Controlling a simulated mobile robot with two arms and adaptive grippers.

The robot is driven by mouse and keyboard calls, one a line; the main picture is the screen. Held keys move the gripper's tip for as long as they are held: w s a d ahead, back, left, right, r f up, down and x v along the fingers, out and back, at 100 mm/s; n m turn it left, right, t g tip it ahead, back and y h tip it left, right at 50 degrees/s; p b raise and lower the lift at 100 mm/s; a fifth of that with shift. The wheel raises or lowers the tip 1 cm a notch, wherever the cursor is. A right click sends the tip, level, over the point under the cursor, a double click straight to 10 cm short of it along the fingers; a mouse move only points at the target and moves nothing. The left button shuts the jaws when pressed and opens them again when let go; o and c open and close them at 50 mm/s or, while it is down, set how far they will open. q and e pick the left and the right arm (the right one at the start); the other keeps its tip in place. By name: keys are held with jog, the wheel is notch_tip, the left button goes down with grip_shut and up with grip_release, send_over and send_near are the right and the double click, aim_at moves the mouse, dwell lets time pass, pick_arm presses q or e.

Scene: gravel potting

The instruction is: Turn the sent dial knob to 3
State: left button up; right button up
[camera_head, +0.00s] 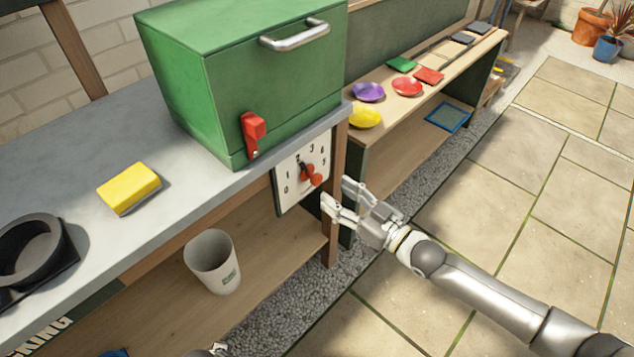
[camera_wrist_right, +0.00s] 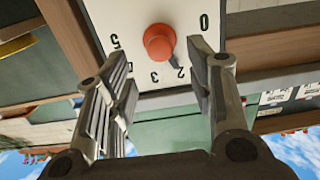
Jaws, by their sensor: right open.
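The white dial plate (camera_head: 288,186) is fixed to the front of the bench below the green box. Its red-orange knob (camera_head: 314,179) has a dark pointer aimed at about 2; the right wrist view shows the knob (camera_wrist_right: 159,42) with the pointer close to the 2, and the 3 beside it. My right gripper (camera_head: 335,195) is open and empty, just right of the dial and apart from the knob. In the wrist view, its fingers (camera_wrist_right: 160,90) stand on either side below the knob. A small grey part at the bottom edge may be my left gripper (camera_head: 212,350).
The green box (camera_head: 270,95) with a red lever (camera_head: 252,133) stands above the dial. A yellow sponge (camera_head: 128,188) lies on the grey bench top. A white bin (camera_head: 213,262) stands on the lower shelf. A wooden post (camera_head: 338,190) is close beside the right gripper.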

aim_at(319, 182)
jog(key=x, duration=0.6)
jog(key=shift+w+f+b, duration=0.1)
jog(key=shift+b, duration=0.3)
pick_arm(q)
jog(key=shift+w+r, duration=0.2)
jog(key=shift+r, duration=0.7)
jog(key=shift+w+r, duration=0.2)
jog(key=shift+r, duration=0.7)
pick_arm(e)
jog(key=shift+w+a, duration=0.45)
jog(key=shift+a, duration=0.05)
jog(key=c, duration=1)
jog(key=shift+c, duration=0.2)
